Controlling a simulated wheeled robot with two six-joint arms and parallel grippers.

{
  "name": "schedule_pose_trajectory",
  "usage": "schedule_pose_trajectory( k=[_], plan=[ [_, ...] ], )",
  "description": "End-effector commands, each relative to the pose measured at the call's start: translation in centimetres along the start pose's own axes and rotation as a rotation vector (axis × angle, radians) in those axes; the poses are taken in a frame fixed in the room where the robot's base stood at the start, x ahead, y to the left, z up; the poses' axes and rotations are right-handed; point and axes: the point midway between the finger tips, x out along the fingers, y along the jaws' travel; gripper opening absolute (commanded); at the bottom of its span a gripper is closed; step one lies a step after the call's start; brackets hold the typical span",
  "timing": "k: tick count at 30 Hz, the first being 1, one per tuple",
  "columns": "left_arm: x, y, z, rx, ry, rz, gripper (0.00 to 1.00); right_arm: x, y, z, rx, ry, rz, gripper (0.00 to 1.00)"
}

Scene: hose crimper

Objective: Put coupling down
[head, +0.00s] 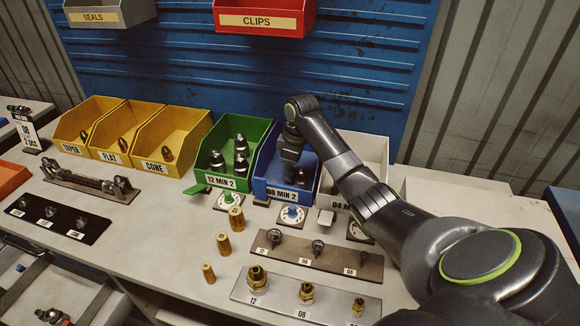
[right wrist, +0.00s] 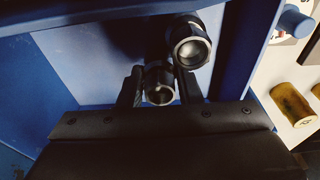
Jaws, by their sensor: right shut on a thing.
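My right gripper (head: 289,170) reaches down into the blue bin (head: 274,193) labelled 08 MIN 2. In the right wrist view its two dark fingers (right wrist: 159,84) are shut on a dark metal coupling (right wrist: 159,92) with a round open end. A second coupling (right wrist: 190,48) is close beside it, toward the upper right. In the head view, dark fittings (head: 303,177) show in the bin beside the gripper. The wrist body hides the lower part of the held coupling, and I cannot tell whether it touches the bin floor. My left gripper is not in view.
A green bin (head: 228,127) with several couplings stands left of the blue bin, and a white bin (head: 366,150) stands right, partly behind my arm. Yellow bins (head: 172,135) are farther left. Brass pieces (head: 223,243) and labelled fitting strips (head: 318,258) occupy the front bench.

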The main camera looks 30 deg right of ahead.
Motion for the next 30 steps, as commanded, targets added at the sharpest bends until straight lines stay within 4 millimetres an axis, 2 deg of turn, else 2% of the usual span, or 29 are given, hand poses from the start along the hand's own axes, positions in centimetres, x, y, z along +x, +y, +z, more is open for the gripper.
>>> schedule_pose_trajectory(
  k=[5,6,11,22,26,30],
  plan=[
    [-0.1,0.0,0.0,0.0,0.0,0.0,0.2,0.2,0.0,0.0,0.0,0.0,0.0,0.05],
    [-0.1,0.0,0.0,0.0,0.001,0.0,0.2,0.3,0.0,0.1,0.001,-0.001,0.0,0.34],
    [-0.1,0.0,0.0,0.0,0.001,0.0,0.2,0.3,0.0,0.1,0.0,0.0,0.0,0.53],
    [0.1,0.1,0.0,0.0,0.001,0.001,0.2,-0.4,0.1,-0.1,-0.001,0.002,0.002,0.53],
    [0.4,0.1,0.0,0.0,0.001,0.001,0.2,-2.3,0.1,-0.1,-0.001,0.003,0.006,0.53],
    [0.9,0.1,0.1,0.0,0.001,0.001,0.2,-5.6,0.1,0.0,-0.001,0.003,0.006,0.53]
  ],
)
